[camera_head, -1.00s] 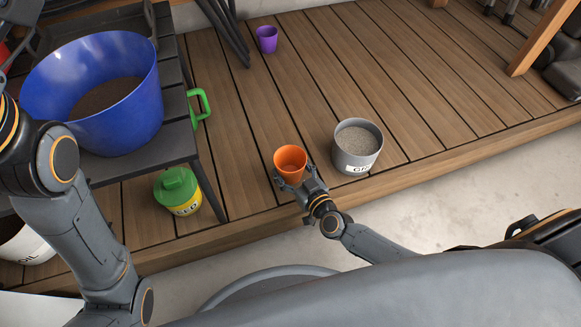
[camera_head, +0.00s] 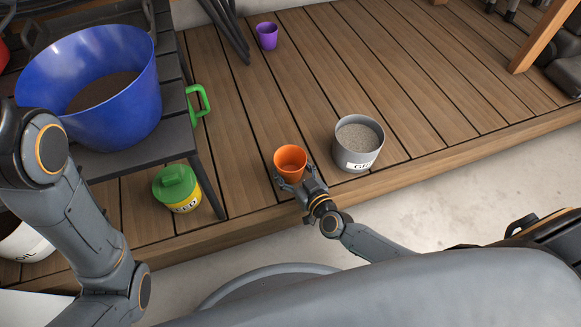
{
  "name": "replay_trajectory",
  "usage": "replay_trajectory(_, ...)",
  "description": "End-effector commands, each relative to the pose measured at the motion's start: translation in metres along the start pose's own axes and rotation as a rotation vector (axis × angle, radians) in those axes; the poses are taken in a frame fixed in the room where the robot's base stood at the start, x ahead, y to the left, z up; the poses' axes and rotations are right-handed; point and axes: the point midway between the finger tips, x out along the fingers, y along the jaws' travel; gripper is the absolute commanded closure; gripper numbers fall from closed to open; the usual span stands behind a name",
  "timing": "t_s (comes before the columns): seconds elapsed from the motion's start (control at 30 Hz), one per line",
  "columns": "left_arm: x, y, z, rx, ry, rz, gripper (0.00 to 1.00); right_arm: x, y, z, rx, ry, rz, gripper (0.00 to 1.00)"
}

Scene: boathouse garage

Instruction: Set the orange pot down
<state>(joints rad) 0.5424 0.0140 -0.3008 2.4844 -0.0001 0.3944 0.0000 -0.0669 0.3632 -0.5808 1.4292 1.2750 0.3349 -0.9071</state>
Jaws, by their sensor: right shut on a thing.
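The orange pot (camera_head: 290,158) is small, upright and open at the top. It is at the wooden deck (camera_head: 240,120), near its front edge; I cannot tell whether its base touches the boards. My right gripper (camera_head: 293,182) is shut on the pot from the near side, and its fingers hide part of the pot's lower wall. My left arm comes in at the left, but its gripper is out of the picture.
A grey bucket (camera_head: 358,155) of grit stands just right of the pot. A green-lidded feed container (camera_head: 177,188) stands left. A dark bench (camera_head: 172,150) holds a blue tub (camera_head: 130,110). A purple cup (camera_head: 266,36) stands farther back. Boards behind the pot are clear.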

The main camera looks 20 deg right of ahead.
Motion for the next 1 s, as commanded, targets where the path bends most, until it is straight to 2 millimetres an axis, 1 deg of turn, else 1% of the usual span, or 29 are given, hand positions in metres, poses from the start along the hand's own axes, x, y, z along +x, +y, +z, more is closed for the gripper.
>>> replay_trajectory(0.5, -0.0036, 0.0007, 0.0008, 0.001, -0.009, 0.001, 0.60, 0.0013, 0.0001, 0.0060, -0.002, 0.000, 0.000, 0.73)
replay_trajectory(0.53, -0.0025, 0.0007, 0.0007, 0.001, -0.008, 0.001, 0.60, 0.0012, 0.0001, 0.0055, -0.002, 0.001, 0.000, 0.27)
replay_trajectory(0.63, -0.0012, 0.0007, 0.0003, 0.002, -0.006, 0.003, 0.60, 0.0011, 0.0001, 0.0052, -0.001, 0.000, 0.000, 0.07)
replay_trajectory(0.67, -0.0011, 0.0007, 0.0001, 0.002, -0.005, 0.003, 0.60, 0.0011, 0.0000, 0.0053, -0.001, 0.000, 0.000, 0.03)
replay_trajectory(1.0, 0.0007, 0.0004, -0.0037, 0.004, 0.010, 0.004, 0.60, 0.0003, -0.0001, 0.0058, -0.001, -0.001, 0.000, 0.03)
